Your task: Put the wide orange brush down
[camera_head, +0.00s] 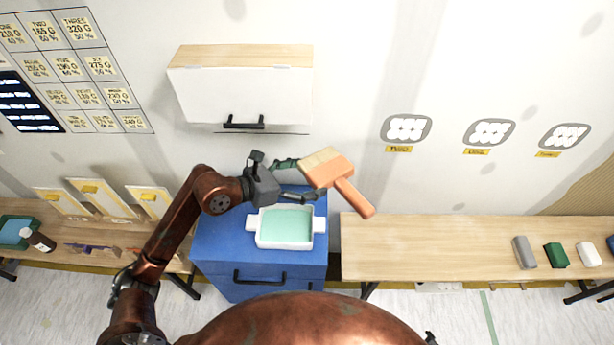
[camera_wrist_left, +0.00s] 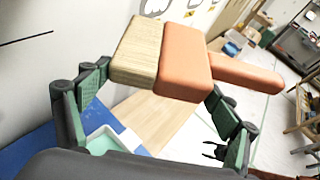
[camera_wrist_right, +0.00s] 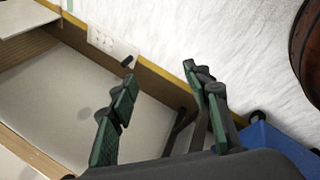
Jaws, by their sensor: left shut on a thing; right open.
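The wide orange brush (camera_head: 328,172) has pale tan bristles and an orange handle. My left gripper (camera_head: 293,178) is shut on it and holds it in the air, above the back right of the blue cabinet. In the head view the handle points down and to the right. In the left wrist view the brush (camera_wrist_left: 183,66) lies across the fingers, bristles left and handle right. My right gripper (camera_wrist_right: 160,105) shows only in the right wrist view, open and empty, fingers apart.
A white tray of green liquid (camera_head: 262,240) stands on the blue cabinet (camera_head: 215,240). A wooden bench (camera_head: 430,240) to the right is bare at its left and middle, with several small blocks at its right end. A white wall cabinet (camera_head: 245,95) hangs above.

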